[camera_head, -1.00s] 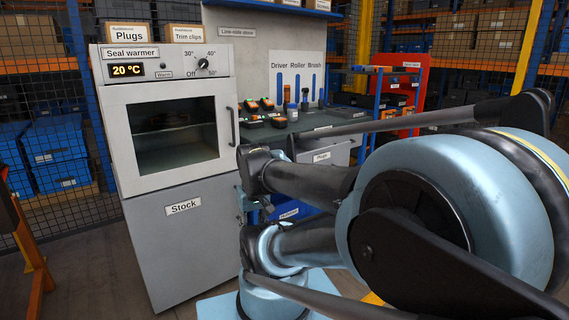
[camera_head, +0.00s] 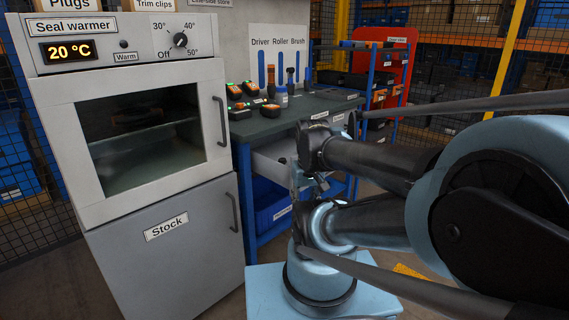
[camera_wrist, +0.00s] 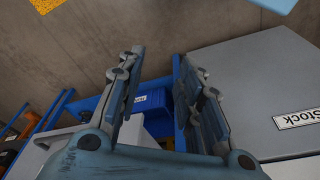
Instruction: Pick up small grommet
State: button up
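I cannot make out a small grommet for certain in either view. A dark, roundish item (camera_head: 136,116) sits on the rack inside the seal warmer (camera_head: 212,120), behind its closed glass door; I cannot tell what it is. My gripper (camera_wrist: 158,88) is open in the wrist view, its two fingers well apart with nothing between them. Behind the fingers are a blue labelled bin (camera_wrist: 153,100) and the bench's blue frame. In the head view my arm covers part of the bench front, and my gripper is hard to make out there.
The workbench (camera_head: 300,118) carries several orange-and-black items (camera_head: 240,112) and tools before a Driver, Roller, Brush board. A pale drawer (camera_head: 272,168) under it seems pulled out. The Stock cabinet (camera_head: 180,255) stands under the warmer, which reads 20 °C. A red panel (camera_head: 400,48) is behind.

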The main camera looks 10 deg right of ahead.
jog(key=shift+o, duration=0.3)
jog(key=o, duration=0.4)
jog(key=shift+s+r, duration=0.15)
jog(key=shift+s, duration=0.05)
jog(key=shift+o, duration=0.9)
jog(key=shift+s+r, duration=0.1)
jog(key=shift+r, duration=0.3)
jog(key=w+d+r+m+y, duration=0.1)
jog(key=w+r+m, duration=0.4)
jog(key=w, duration=0.4)
jog(key=w+d+r+m+y, duration=0.1)
jog(key=w+r+m, duration=0.1)
jog(key=w+m, duration=0.6)
jog(key=w+d+r+m+y, duration=0.15)
jog(key=w+r+m, duration=0.3)
jog(key=w, duration=0.55)
jog(key=w+d+f+m+t+y, duration=0.1)
jog(key=w+d+m, duration=0.1)
jog(key=w+m, duration=0.3)
jog(key=w+d+f+m+y, duration=0.1)
jog(key=w+d+f+m, duration=0.1)
jog(key=w, duration=0.5)
send_over(283, 159)
jog(key=s+d, duration=0.2)
jog(key=shift+h, duration=0.25)
jog(key=f, duration=0.9)
jog(key=shift+w+d+f, duration=0.15)
jog(key=shift+w+f, duration=0.05)
jog(key=shift+f, duration=0.05)
jog(key=shift+x, duration=2.8)
